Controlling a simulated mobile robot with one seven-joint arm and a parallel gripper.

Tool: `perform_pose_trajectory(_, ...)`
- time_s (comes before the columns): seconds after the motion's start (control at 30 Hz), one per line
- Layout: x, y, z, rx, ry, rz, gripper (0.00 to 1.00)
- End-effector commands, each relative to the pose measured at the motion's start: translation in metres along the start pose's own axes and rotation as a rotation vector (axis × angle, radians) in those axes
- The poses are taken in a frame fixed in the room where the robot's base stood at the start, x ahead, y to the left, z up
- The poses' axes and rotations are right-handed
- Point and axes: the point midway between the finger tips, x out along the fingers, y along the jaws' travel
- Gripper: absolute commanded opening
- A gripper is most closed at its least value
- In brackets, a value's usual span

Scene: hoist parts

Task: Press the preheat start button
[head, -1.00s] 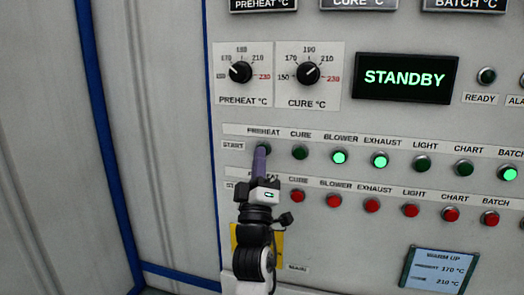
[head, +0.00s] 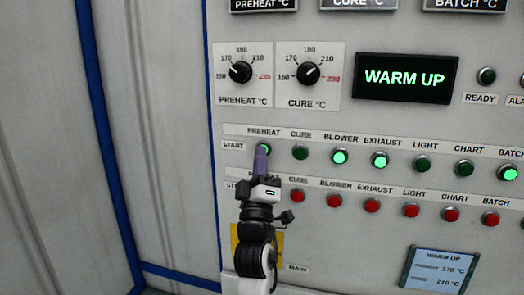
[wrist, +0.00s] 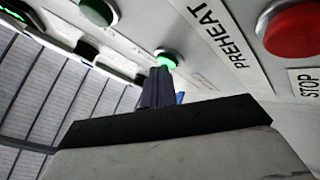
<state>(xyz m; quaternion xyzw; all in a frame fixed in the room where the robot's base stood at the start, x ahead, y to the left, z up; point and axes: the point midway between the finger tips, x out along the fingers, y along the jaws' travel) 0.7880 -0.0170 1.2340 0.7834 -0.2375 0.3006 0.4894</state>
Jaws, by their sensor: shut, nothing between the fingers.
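The preheat start button (head: 265,148) is at the left end of the start row and now glows green at its edge. It also glows green in the wrist view (wrist: 167,58), beside the PREHEAT label. My gripper (head: 261,150) is shut and empty, its purple fingertips at the button and hiding most of it in the head view. In the wrist view the fingertips (wrist: 158,72) are at the button's face; I cannot tell whether they touch it. The display (head: 405,78) reads WARM UP in green letters.
The dark green cure start button (head: 300,152) sits just right of my gripper. Lit blower (head: 339,157) and exhaust (head: 379,160) buttons follow. A row of red stop buttons (head: 334,200) runs below. Two dials (head: 240,72) are above. A small card (head: 438,272) is at lower right.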

Motion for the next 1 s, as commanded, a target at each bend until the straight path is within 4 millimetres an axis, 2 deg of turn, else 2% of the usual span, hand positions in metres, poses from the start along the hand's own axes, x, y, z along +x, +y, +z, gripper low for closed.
perform_pose_trajectory(0.4,-0.012,0.008,-0.008,-0.001,-0.001,-0.001,0.00)
perform_pose_trajectory(0.73,-0.013,0.009,-0.009,-0.001,0.000,-0.001,0.00)
perform_pose_trajectory(1.0,-0.031,0.022,-0.021,0.000,0.000,0.000,0.00)
